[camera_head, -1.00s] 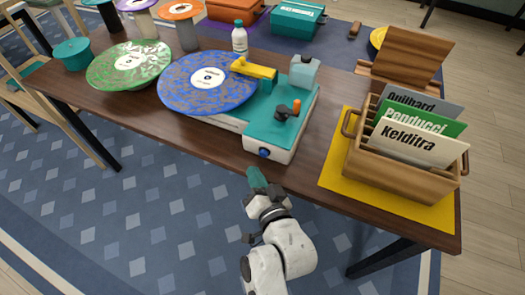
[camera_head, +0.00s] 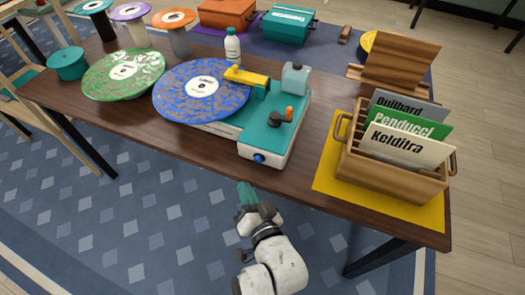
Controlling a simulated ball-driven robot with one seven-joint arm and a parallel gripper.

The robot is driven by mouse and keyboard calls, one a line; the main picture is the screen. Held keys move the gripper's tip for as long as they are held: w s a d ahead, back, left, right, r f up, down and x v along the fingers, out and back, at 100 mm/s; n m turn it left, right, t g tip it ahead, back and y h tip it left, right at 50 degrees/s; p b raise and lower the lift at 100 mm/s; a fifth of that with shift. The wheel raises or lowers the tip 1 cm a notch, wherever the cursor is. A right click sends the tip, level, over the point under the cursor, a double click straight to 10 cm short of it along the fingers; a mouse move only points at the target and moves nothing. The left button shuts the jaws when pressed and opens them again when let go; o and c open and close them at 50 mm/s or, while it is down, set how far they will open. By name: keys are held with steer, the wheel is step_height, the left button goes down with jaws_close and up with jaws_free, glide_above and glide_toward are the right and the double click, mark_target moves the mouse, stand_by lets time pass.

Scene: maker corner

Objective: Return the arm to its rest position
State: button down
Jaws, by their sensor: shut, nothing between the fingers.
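My gripper (camera_head: 246,192) shows at the bottom middle of the head view, at the end of my white and grey arm. Its teal fingers are shut with nothing between them. It is in front of the table's front edge, over the blue patterned rug, apart from everything on the table. The turntable (camera_head: 272,140) stands on the table beyond it, with a blue speckled record (camera_head: 185,100) on it and a yellow arm piece (camera_head: 245,77) reaching over the record.
The wooden table (camera_head: 130,118) lies ahead. A wooden crate (camera_head: 392,174) with name cards stands on a yellow mat (camera_head: 330,184) at right. A green record (camera_head: 105,83), a teal pot (camera_head: 68,66) and a white bottle (camera_head: 232,48) stand left and back. The rug (camera_head: 130,210) in front is clear.

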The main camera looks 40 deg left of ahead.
steer(key=d+f+m+g+h+p, duration=0.1)
steer(key=d+f+h, duration=0.15)
steer(key=d, duration=0.75)
steer(key=d+f+h, duration=0.1)
steer(key=d+h, duration=0.3)
steer(key=d, duration=0.6)
steer(key=d+f+m+g+h+p, duration=0.1)
steer(key=d+f+h, duration=0.15)
steer(key=d, duration=0.75)
steer(key=s+d+r+m+g+h, duration=0.2)
steer(key=s+d+g+h, duration=0.3)
steer(key=s+d, duration=1)
steer(key=d, duration=0.4)
steer(key=shift+s+d+r+m+p, duration=0.15)
steer(key=shift+s+d+m+p, duration=0.15)
steer(key=shift+s+m+p, duration=0.1)
